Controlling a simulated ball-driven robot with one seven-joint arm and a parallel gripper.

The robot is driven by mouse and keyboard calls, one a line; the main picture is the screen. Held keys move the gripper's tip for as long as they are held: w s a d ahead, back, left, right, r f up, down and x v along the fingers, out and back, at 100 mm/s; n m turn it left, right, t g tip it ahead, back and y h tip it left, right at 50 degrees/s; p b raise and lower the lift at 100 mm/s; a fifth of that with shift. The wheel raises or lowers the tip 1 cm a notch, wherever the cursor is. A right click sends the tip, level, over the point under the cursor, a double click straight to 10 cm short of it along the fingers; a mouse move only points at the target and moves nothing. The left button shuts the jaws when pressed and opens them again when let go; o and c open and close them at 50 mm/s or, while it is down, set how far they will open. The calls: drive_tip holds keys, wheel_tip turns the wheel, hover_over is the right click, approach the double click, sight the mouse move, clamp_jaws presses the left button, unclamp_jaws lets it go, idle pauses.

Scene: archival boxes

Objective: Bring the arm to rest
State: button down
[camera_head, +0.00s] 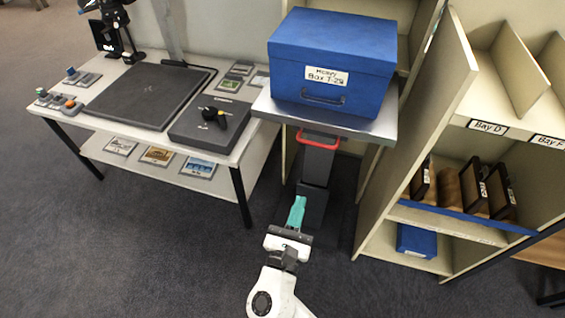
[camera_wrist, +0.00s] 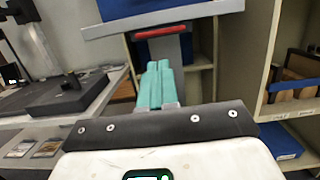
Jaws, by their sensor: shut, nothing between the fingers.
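My gripper (camera_head: 297,211) shows in the head view at the lower middle, with teal fingers closed together and nothing between them. It also shows in the wrist view (camera_wrist: 156,84), where the two fingers lie side by side. It is in front of the dark column of a lift stand, below the red handle (camera_head: 318,139), which also shows in the wrist view (camera_wrist: 162,32). I cannot tell whether the fingers touch the column. My white arm reaches up from the bottom edge of the head view.
A blue box (camera_head: 333,62) labelled "Heavy" sits on the stand's grey platform (camera_head: 372,127). A white table (camera_head: 225,158) with a black pad (camera_head: 147,96) and a joystick unit (camera_head: 209,127) stands left. Shelving (camera_head: 425,130) stands right. The carpet (camera_head: 150,255) at lower left is clear.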

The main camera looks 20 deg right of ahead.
drive_tip(key=s+d+f+m+g+p, duration=0.1)
drive_tip(key=s+d+m+g+p, duration=0.1)
drive_tip(key=s+d+m+g, duration=0.55)
drive_tip(key=s+d+m+g+p, duration=0.2)
drive_tip(key=s+d+m+g, duration=0.25)
drive_tip(key=d+m, duration=0.6)
drive_tip(key=s+a+m+g+y+p, duration=0.3)
drive_tip(key=s+a+m+y, duration=0.2)
drive_tip(key=s+m+y, duration=0.6)
drive_tip(key=shift+s+a+y, duration=0.25)
drive_tip(key=shift+a+y, duration=0.05)
drive_tip(key=shift+f, duration=0.1)
idle(1.4)
